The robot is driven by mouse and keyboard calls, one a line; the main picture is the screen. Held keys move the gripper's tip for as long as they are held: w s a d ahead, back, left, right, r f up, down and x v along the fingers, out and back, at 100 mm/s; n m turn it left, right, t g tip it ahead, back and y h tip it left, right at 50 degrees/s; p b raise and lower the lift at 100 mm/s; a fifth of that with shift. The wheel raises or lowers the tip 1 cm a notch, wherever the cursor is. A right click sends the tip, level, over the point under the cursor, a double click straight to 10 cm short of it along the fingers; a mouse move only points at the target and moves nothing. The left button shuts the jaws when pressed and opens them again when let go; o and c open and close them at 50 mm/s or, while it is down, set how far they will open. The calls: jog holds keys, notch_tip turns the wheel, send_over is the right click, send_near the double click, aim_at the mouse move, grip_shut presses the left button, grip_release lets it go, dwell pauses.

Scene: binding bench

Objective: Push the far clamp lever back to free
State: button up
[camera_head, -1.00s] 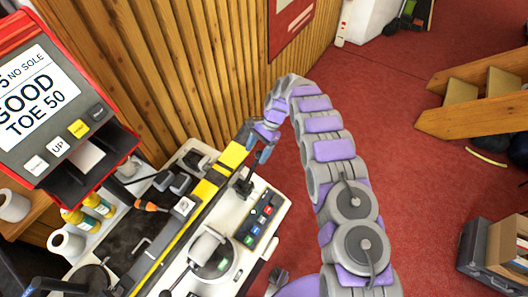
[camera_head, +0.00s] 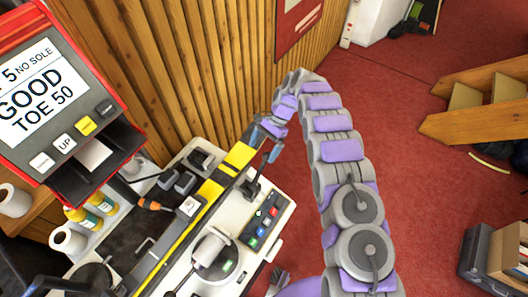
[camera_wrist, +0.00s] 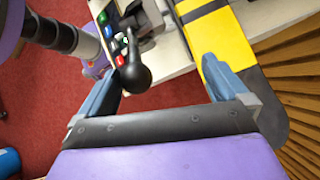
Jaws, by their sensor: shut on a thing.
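The far clamp lever (camera_head: 252,187) is black and stands near the far end of the cream-white machine, beside the yellow-and-black bar (camera_head: 213,190). Its round black knob (camera_wrist: 135,76) shows in the wrist view between my fingers, close to the left one. My gripper (camera_head: 268,143) is at the lever's upper end, shut on it; the exact contact is hard to see. In the wrist view my gripper (camera_wrist: 160,75) has its right finger beside the yellow bar's end. A nearer clamp (camera_head: 210,248) with a pale round base is apart from my gripper.
A panel of coloured buttons (camera_head: 262,229) lies just right of the lever. A red display unit (camera_head: 55,100) stands at the left. A slatted wooden wall (camera_head: 180,70) rises behind the machine. Red floor (camera_head: 420,190) is open to the right.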

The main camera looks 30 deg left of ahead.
jog(key=w+r, duration=0.3)
jog(key=shift+w, duration=0.2)
jog(key=shift+c, duration=1.1)
jog(key=shift+w+d+r, duration=0.2)
jog(key=shift+d+r, duration=0.25)
jog(key=shift+d, duration=0.15)
jog(key=w+d+r+t+b, duration=0.1)
jog(key=d+r+t+b, duration=0.15)
jog(key=d+r, duration=0.9)
jog(key=s+d+r+n+b, duration=0.1)
jog(key=s+d+r+b, duration=0.1)
jog(key=s+d+r, duration=0.3)
jog(key=s+d+r+b, duration=0.1)
jog(key=s+d, duration=0.1)
jog(key=d, duration=0.4)
jog(key=s+d+f+n+t+b, duration=0.1)
jog(key=s+d, duration=0.4)
jog(key=s, duration=0.4)
jog(key=s+d+f+n+t+h+b, duration=0.1)
jog(key=s+d+b, duration=0.1)
jog(key=s+d, duration=0.4)
jog(key=s+d+f+n+t+b, duration=0.1)
jog(key=s+d, duration=0.4)
jog(key=s, duration=0.7)
jog(key=shift+s+d+f+h+b, duration=0.2)
jog(key=shift+s+d+h+b, duration=0.15)
jog(key=shift+b, duration=0.25)
